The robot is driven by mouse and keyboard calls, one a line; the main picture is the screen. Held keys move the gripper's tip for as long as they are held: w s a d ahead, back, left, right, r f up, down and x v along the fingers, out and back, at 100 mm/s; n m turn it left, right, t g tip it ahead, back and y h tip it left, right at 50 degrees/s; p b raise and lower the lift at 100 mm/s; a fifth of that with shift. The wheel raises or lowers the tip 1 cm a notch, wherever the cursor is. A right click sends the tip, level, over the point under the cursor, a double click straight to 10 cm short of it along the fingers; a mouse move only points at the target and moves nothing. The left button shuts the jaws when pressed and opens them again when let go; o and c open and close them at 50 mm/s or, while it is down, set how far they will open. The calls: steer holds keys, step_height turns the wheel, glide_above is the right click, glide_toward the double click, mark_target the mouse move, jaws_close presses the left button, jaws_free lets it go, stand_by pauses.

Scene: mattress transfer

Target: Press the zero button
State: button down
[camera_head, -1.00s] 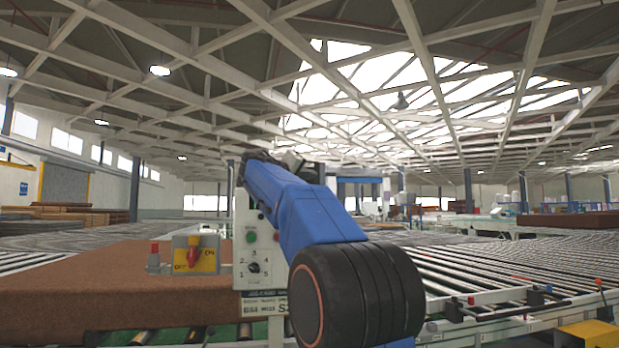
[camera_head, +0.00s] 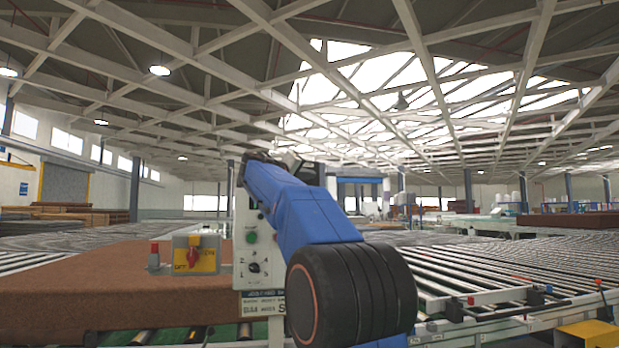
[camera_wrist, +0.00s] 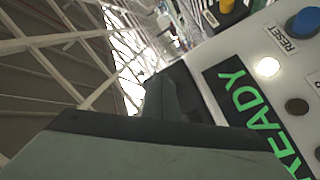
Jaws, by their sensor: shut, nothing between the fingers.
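In the wrist view a tilted pale control panel (camera_wrist: 280,95) shows a display reading READY in green (camera_wrist: 245,100), a blue button (camera_wrist: 303,23) labelled RESET, a lit white button (camera_wrist: 267,67) and dark round buttons (camera_wrist: 297,106) at the right edge. No label reading zero can be made out; one label at the right edge is cut off. My gripper (camera_wrist: 165,95) is shut and empty, its dark fingers beside the display's left end. Whether it touches the panel cannot be told. In the head view my blue arm covers much of the white panel (camera_head: 242,285).
The white panel bears a green button (camera_head: 251,237) and a rotary selector (camera_head: 254,268). Left of it stand a yellow switch box with a red knob (camera_head: 193,259) and a brown mattress block (camera_head: 110,285). Roller conveyors (camera_head: 480,285) spread to the right.

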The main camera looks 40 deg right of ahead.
steer(key=shift+w+d, duration=0.4)
steer(key=shift+w, duration=0.25)
stand_by(0.8)
steer(key=shift+s+a, duration=0.1)
steer(key=shift+s, duration=0.05)
stand_by(0.3)
steer(key=shift+s+a, duration=0.6)
steer(key=shift+s, duration=0.35)
steer(key=s+a, duration=0.1)
steer(key=s, duration=0.1)
steer(key=s+a, duration=0.1)
steer(key=s, duration=0.1)
steer(key=shift+s+a, duration=0.1)
steer(key=shift+a, duration=0.2)
stand_by(0.8)
